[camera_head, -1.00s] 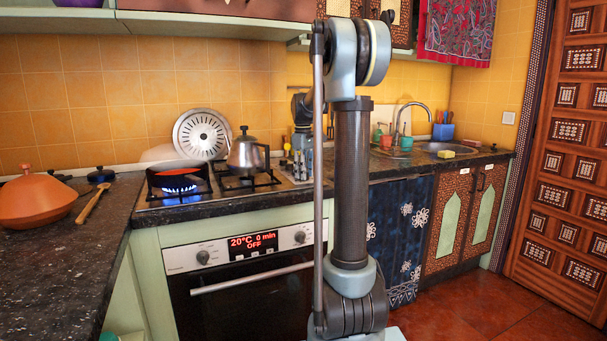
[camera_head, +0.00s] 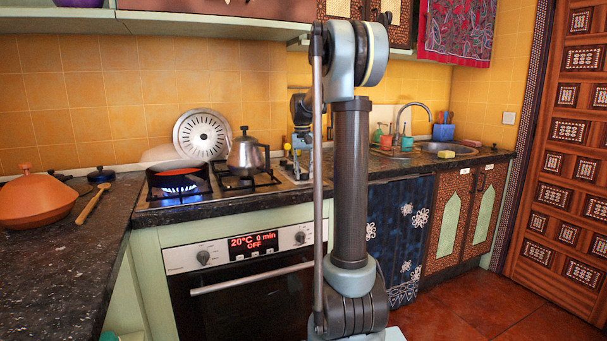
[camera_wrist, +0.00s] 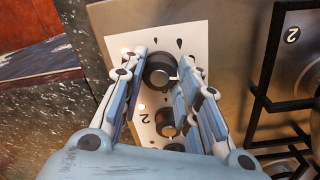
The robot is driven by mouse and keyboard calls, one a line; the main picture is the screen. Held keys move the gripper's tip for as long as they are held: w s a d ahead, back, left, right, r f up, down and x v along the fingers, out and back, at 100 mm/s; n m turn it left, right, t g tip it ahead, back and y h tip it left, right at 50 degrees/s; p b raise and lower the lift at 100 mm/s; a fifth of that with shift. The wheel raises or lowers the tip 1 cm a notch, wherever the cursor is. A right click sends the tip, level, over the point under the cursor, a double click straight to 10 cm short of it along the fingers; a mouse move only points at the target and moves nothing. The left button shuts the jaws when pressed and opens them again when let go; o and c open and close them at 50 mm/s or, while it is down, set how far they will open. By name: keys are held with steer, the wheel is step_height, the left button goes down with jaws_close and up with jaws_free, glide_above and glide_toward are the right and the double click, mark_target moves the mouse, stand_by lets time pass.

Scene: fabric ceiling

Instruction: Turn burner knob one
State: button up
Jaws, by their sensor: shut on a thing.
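In the wrist view, a dark round burner knob (camera_wrist: 160,70) stands on the white control strip (camera_wrist: 198,38) of the hob. My gripper (camera_wrist: 163,60) is shut on this knob, one finger on each side. More dark knobs (camera_wrist: 165,122) sit in line below it between the fingers. A "2" is printed beside the second knob; any number by the held knob is hidden. A blue flame (camera_head: 178,189) burns on the left burner.
A metal kettle (camera_head: 246,156) stands on the hob next to the lit burner. An orange tagine (camera_head: 36,200) and a wooden spoon (camera_head: 93,205) lie on the left counter. Black pan supports (camera_wrist: 262,75) rise close to the right finger in the wrist view.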

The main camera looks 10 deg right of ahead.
steer(key=m, duration=0.7)
steer(key=shift+w, duration=0.2)
steer(key=m, duration=0.4)
steer(key=shift+m, duration=1.9)
steer(key=o, duration=1.1)
steer(key=shift+c, duration=0.2)
steer(key=shift+r, duration=0.15)
step_height(320, 180, up, 12)
steer(key=shift+w+f, duration=0.2)
steer(key=shift+w, duration=0.05)
